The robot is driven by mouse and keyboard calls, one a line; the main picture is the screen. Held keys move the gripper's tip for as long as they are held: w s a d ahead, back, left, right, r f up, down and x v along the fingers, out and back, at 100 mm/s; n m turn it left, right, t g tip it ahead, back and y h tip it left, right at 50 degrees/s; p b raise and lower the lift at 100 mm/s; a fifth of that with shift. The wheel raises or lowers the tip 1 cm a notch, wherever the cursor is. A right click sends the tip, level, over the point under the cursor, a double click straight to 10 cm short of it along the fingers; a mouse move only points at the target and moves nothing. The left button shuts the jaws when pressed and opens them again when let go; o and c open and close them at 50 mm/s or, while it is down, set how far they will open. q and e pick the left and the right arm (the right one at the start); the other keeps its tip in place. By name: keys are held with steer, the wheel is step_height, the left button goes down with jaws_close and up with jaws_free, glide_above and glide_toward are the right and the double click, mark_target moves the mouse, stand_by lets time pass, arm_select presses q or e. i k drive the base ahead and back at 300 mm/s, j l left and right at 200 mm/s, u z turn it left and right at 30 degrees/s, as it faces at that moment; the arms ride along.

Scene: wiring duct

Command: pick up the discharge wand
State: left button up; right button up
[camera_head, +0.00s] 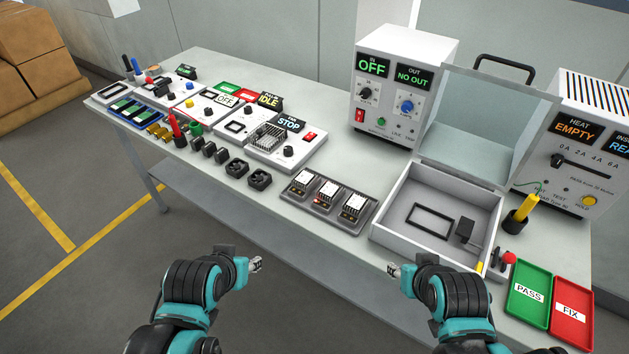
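A yellow-handled tool (523,207), which looks like the discharge wand, stands tilted in a dark round holder (512,225) at the right, beside the open white case. A thin green wire shows near its top. My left gripper (257,264) is in front of the table's front edge, far to the left of the wand. My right gripper (393,270) is near the front edge, by the case's front left corner, left of the wand and apart from it. Both grippers appear small and hold nothing visible; their finger gap is unclear.
The white case (398,236) has a raised clear lid (480,125). Right of it are a red-knobbed device (508,259), a green PASS tray (529,291), a red FIX tray (571,312) and a HEAT unit (567,165). A module tray (329,202) lies left of the case.

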mark_target(531, 200)
steer(key=z, duration=1.5)
